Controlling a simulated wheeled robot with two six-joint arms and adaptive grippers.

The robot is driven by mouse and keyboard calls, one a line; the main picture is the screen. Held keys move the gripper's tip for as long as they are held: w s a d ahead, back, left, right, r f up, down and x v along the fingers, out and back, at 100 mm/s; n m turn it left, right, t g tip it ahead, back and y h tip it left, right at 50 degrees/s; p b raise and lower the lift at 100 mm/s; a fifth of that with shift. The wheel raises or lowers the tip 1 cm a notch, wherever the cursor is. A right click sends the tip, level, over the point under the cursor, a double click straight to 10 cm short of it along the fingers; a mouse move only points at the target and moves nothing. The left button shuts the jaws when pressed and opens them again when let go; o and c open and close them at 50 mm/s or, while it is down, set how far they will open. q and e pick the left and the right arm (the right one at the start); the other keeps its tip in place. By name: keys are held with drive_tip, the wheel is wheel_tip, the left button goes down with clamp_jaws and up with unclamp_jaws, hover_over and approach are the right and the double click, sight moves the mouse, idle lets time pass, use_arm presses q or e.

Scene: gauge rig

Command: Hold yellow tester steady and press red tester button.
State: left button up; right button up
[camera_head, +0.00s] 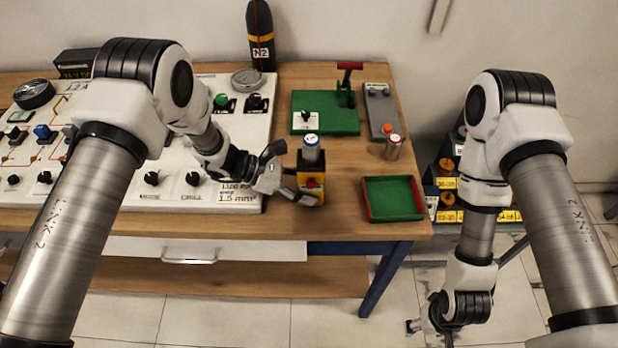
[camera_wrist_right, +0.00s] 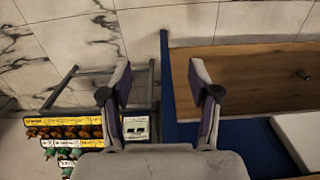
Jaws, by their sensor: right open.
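The yellow tester (camera_head: 318,188) with a dark upper part stands upright near the front of the wooden table. Its red button (camera_head: 311,183) faces front. A grey cylinder with a blue-and-white top (camera_head: 311,150) sits in its upper part. My left gripper (camera_head: 287,174) is at the tester's left side with its fingers spread. The lower finger overlaps the tester's front left; I cannot tell whether it touches. My right gripper (camera_head: 424,327) hangs low over the floor, right of the table. In the right wrist view the right gripper (camera_wrist_right: 160,90) is open and empty.
A green tray with red sides (camera_head: 393,219) lies right of the tester. A grey cylinder with a red-and-white top (camera_head: 393,147) and a green base with a lever (camera_head: 325,122) stand behind. A switch panel (camera_head: 225,160) fills the left. A shelf of labelled bins (camera_head: 447,183) stands right of the table.

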clamp_jaws()
idle(1.3)
